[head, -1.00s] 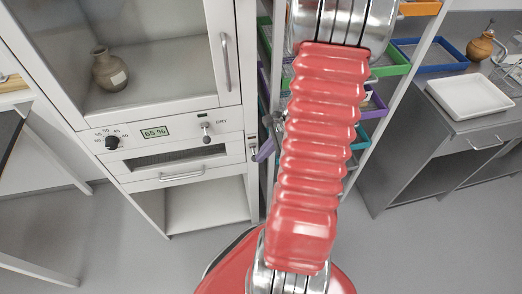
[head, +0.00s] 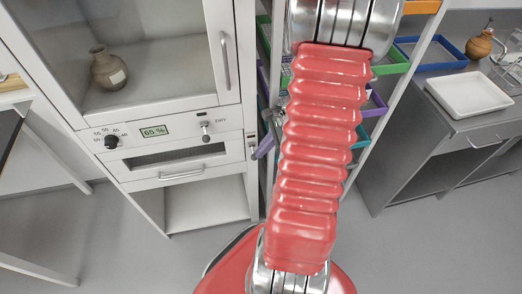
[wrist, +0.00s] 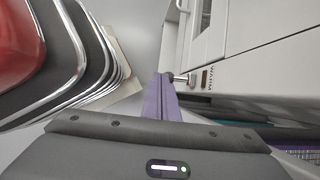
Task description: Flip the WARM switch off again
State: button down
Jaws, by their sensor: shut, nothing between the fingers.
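The WARM switch (wrist: 181,78) is a small metal toggle on the white cabinet face in the wrist view. Its lever points left, toward my fingertips. A dark reddish-brown rectangle (wrist: 205,78) and the WARM label lie to its right. My gripper (wrist: 160,79) has purple fingers pressed together with nothing between them. The fingertips are right beside the lever's end; I cannot tell whether they touch. In the head view my gripper (head: 264,148) shows as a purple bit at the cabinet's right edge, mostly hidden by my red arm. The switch's on or off position is unclear.
The white cabinet (head: 180,181) has a DRY switch (head: 205,128), a black dial (head: 111,142) and a display (head: 154,131) reading 65 %. A brown vase (head: 108,70) stands behind its glass. A rack with coloured trays (head: 394,62) stands close at the right.

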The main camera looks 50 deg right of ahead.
jog(key=s+r, duration=0.7)
jog(key=s, duration=0.4)
jog(key=shift+s+r, duration=0.3)
jog(key=shift+s, duration=0.05)
dwell(0.5)
jog(key=w+a+r+n+t+h, duration=0.1)
jog(key=w+a+r+n, duration=0.3)
jog(key=a+r+n, duration=0.5)
jog(key=w+a+r+n+h, duration=0.3)
jog(key=a+r+n, duration=0.6)
jog(key=a+n, duration=0.6)
jog(key=shift+w+a+n+t, duration=0.3)
jog(key=shift+w+a+t, duration=0.1)
jog(key=shift+w+a, duration=0.15)
